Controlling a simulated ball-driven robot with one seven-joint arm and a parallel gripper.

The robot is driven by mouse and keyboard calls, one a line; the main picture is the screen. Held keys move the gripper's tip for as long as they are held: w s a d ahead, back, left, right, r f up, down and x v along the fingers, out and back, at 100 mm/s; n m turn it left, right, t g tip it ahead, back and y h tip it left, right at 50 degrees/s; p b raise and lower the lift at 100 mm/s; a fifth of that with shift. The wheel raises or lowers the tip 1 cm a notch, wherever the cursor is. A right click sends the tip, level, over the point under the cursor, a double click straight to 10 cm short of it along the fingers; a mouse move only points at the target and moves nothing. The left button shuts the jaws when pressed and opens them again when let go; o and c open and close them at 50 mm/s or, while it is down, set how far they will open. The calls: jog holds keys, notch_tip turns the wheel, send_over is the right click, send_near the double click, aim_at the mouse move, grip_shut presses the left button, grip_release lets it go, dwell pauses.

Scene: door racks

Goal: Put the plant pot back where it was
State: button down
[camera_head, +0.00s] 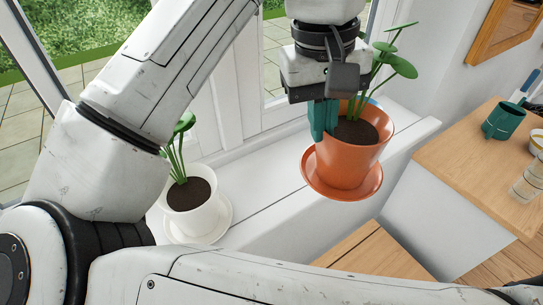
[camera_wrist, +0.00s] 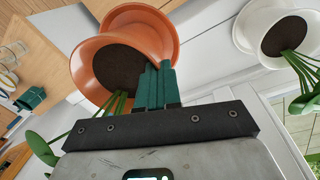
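The orange plant pot (camera_head: 345,166) holds dark soil and a green plant with round leaves. An orange saucer (camera_head: 318,180) is under it. My gripper (camera_head: 324,122) points down with its green fingers at the pot's near-left rim. In the wrist view the fingers (camera_wrist: 157,88) are closed together over the rim of the orange pot (camera_wrist: 84,66). The pot looks upright or nearly so in the head view. The saucer overlaps the front edge of the white window sill (camera_head: 262,185) in the picture; whether it touches the sill I cannot tell.
A white pot (camera_head: 191,205) with a plant stands on a white saucer on the sill, left of the orange pot. A wooden counter (camera_head: 470,160) at right bears a green mug (camera_head: 503,120) and a glass (camera_head: 527,182). Another wooden surface (camera_head: 375,248) lies below the sill.

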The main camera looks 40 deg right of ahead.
jog(key=w+d+f+p, duration=0.1)
jog(key=w+f+p, duration=0.1)
jog(key=w+f, duration=1)
jog(key=shift+w+d+f, duration=0.2)
jog(key=shift+w+f, duration=0.15)
jog(key=shift+w, duration=0.3)
jog(key=shift+f, duration=0.15)
jog(key=c, duration=1.3)
grip_release()
jog(key=shift+c, duration=0.2)
notch_tip(320, 180, up, 12)
jog(key=a+b, duration=0.1)
jog(key=shift+w, duration=0.4)
